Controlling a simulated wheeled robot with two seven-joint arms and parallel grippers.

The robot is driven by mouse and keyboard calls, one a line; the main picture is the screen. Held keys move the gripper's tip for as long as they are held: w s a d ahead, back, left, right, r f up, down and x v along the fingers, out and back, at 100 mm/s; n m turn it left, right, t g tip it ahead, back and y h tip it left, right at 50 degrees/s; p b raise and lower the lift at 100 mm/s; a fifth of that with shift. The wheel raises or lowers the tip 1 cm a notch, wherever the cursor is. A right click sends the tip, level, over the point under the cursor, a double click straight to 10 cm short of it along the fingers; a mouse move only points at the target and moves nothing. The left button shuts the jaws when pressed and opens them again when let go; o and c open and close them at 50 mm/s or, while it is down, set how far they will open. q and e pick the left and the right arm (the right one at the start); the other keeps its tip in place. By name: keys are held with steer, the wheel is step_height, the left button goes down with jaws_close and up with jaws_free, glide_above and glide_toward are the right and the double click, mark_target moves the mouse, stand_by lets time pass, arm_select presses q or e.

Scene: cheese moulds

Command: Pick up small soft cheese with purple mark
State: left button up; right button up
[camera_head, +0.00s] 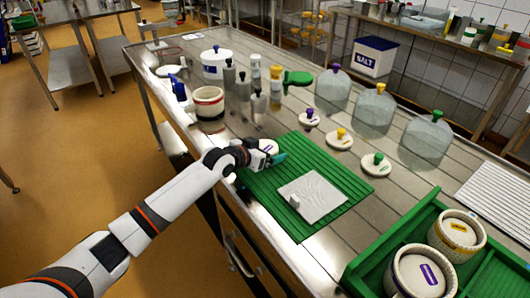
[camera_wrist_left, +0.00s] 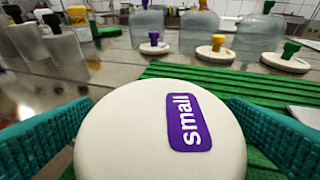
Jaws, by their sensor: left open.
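The small soft cheese (camera_wrist_left: 150,130) is a round white disc with a purple "small" label. It fills the lower middle of the left wrist view, between the teal fingers of my open left gripper (camera_wrist_left: 160,135). I cannot tell whether the fingers touch it. In the head view the cheese (camera_head: 268,146) shows at the left corner of the green mat (camera_head: 345,180), partly hidden by my left gripper (camera_head: 268,154). My right gripper is not in view.
A white sheet (camera_head: 312,198) with a small block lies on the mat. White lids with purple (camera_head: 309,118), yellow (camera_head: 340,139) and green (camera_head: 375,165) knobs and glass domes (camera_head: 372,112) stand behind. A green crate (camera_head: 372,268) holds two moulds. Containers and a mug (camera_head: 208,106) stand farther left.

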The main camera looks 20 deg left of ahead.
mark_target(265, 147)
arm_select(q)
steer(key=c, duration=0.9)
step_height(265, 147, up, 10)
steer(key=shift+r, duration=0.1)
